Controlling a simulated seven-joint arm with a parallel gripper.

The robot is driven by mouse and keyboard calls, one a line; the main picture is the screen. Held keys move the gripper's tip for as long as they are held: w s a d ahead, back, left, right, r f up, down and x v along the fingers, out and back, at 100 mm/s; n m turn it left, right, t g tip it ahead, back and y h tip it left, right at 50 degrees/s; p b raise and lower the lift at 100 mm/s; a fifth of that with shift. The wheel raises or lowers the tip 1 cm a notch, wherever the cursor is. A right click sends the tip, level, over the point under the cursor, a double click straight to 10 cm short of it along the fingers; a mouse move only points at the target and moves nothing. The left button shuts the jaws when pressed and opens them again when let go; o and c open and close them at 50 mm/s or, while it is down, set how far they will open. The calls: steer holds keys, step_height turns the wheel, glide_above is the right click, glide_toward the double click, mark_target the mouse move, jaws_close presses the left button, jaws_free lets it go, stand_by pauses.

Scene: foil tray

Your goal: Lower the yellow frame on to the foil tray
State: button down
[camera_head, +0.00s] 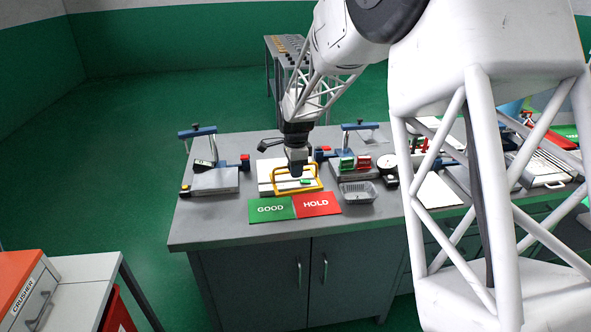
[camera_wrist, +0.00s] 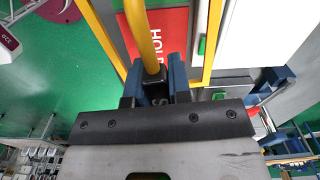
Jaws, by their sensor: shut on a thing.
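The yellow frame (camera_head: 300,191) is under my gripper (camera_head: 296,174), over or on a white board behind the green and red cards; I cannot tell if it touches the board. In the wrist view my gripper (camera_wrist: 155,85) is shut on a yellow bar of the frame (camera_wrist: 142,35), with more yellow bars to either side. The foil tray (camera_head: 357,193) is a small silver tray on the table, right of the frame and apart from it. I cannot make out the tray in the wrist view.
The white board (camera_head: 264,175) carries a small green piece (camera_head: 305,181). The GOOD card (camera_head: 270,209) and HOLD card (camera_head: 317,204) lie in front. A blue-handled clamp fixture (camera_head: 209,180) stands left; another, with green and red blocks (camera_head: 347,163), stands behind the tray.

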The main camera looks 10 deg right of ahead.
steer(key=shift+d, duration=0.15)
steer(key=d+r, duration=0.2)
steer(key=d, duration=0.9)
steer(key=d+r+m, duration=0.1)
steer(key=d, duration=1)
steer(key=shift+s+r+m, duration=0.3)
steer(key=shift+r, duration=0.1)
steer(key=shift+f, duration=0.25)
glide_toward(358, 197)
steer(key=shift+s+a+f, duration=0.1)
steer(key=shift+f, duration=1.75)
stand_by(2.8)
